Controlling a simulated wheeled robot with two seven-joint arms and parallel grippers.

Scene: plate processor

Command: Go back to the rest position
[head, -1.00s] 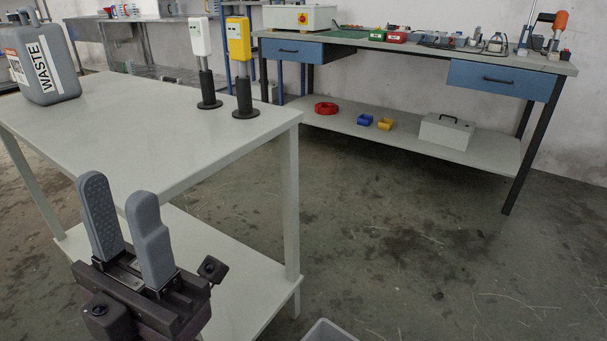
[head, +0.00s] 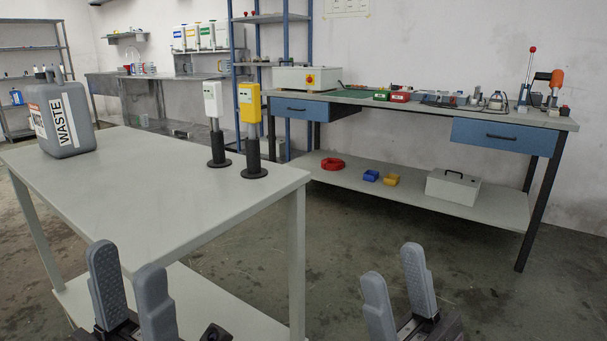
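My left gripper (head: 130,295) is at the bottom left of the head view, in front of the near edge of the white table (head: 140,185). Its two grey fingers stand apart with nothing between them. My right gripper (head: 396,297) is at the bottom, right of the middle, over the bare floor. Its fingers are also apart and empty. The lower parts of both grippers are cut off by the frame edge.
A grey waste canister (head: 68,125) and two post-mounted devices, white (head: 213,105) and yellow (head: 250,105), stand on the white table. A workbench (head: 420,107) with blue drawers stands behind. Open floor (head: 340,245) lies between them.

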